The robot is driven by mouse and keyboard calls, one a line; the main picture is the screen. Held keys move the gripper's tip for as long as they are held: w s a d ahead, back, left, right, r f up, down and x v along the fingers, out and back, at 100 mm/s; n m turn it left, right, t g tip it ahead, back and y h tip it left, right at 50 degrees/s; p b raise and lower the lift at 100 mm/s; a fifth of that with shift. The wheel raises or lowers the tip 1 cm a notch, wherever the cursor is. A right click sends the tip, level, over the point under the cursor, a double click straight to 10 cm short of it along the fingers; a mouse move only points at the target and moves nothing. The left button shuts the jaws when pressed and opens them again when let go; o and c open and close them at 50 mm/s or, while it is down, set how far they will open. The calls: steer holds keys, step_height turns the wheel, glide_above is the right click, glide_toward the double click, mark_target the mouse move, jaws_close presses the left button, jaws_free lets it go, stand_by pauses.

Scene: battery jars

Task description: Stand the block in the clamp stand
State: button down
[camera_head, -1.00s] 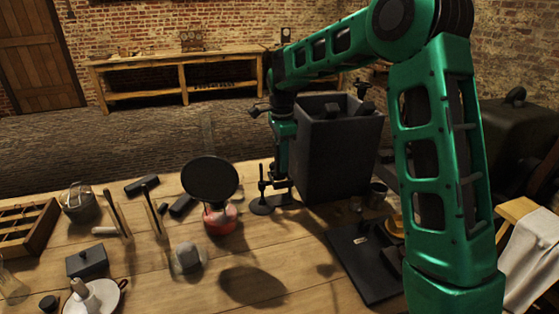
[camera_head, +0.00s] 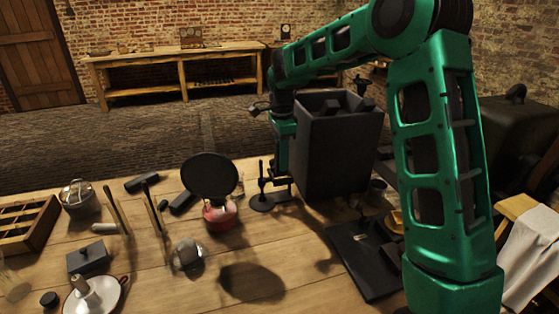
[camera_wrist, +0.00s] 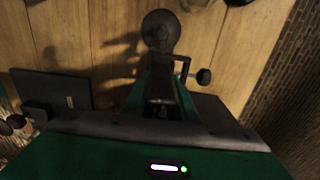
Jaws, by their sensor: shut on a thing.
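My gripper (camera_head: 279,184) points down at the back of the table, close beside the clamp stand. The clamp stand has a dark round base (camera_head: 262,203) and a thin upright post. In the wrist view the round base (camera_wrist: 160,30) lies just beyond the jaws, and a side screw with a knob (camera_wrist: 203,76) shows to its right. My gripper is shut on a dark block (camera_wrist: 160,88), mostly hidden between the fingers. I cannot tell whether the block touches the stand.
A large dark box (camera_head: 338,150) stands right of my gripper. A red-based piece with a black disc (camera_head: 210,176) stands to the left. A dark flat plate (camera_head: 362,262) lies at front right. Tools and pots fill the left; some bare wood lies at front centre.

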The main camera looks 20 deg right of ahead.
steer(key=shift+f, duration=1.3)
steer(key=c, duration=1.4)
jaws_free()
steer(key=shift+o, duration=0.2)
step_height(320, 180, up, 11)
steer(key=shift+w+f, duration=0.1)
steer(key=shift+f, duration=0.05)
